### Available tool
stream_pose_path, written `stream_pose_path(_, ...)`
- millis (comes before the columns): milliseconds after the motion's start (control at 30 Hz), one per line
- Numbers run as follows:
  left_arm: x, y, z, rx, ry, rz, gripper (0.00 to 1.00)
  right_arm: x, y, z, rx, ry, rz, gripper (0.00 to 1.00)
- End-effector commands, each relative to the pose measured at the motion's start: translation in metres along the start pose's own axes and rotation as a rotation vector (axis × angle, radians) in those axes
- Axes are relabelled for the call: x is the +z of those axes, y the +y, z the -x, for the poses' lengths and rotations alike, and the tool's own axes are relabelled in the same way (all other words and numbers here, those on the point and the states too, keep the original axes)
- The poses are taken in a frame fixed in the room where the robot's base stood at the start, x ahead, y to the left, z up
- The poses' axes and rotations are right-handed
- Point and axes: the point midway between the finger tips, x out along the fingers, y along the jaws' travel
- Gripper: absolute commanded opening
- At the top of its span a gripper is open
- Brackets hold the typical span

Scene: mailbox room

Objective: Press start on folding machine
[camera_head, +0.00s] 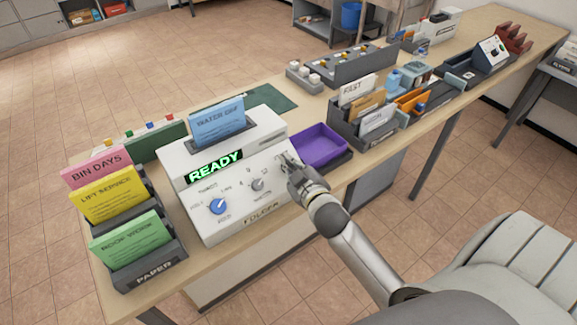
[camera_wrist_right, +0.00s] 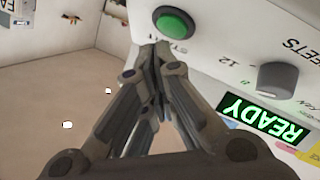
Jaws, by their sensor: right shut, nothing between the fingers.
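The folding machine (camera_head: 205,165) is a white box labelled FOLDER on the table. Its green display (camera_head: 214,167) reads READY. A blue knob (camera_head: 218,206) and a grey knob (camera_head: 258,184) are on its sloped front. A blue card (camera_head: 218,122) stands in its top slot. My right gripper (camera_head: 287,158) is shut and empty at the right end of the panel. In the right wrist view a round green button (camera_wrist_right: 175,22) lies just beyond the closed fingertips (camera_wrist_right: 155,48); whether they touch cannot be told. In the head view the gripper hides the button. My left gripper is not in view.
A paper rack (camera_head: 148,271) with pink, yellow and green sheets stands left of the machine. A purple tray (camera_head: 318,146) sits close to its right. A dark sorter (camera_head: 345,124) with envelopes stands further right. A grey chair (camera_head: 505,262) is at the lower right.

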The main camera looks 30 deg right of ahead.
Motion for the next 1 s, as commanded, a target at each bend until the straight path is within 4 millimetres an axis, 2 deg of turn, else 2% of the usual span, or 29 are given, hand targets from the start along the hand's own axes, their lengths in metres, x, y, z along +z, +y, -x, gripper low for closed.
stream_pose_path(1000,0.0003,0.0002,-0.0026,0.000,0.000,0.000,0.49,0.0042,-0.0041,-0.0058,0.000,0.000,0.000,0.00)
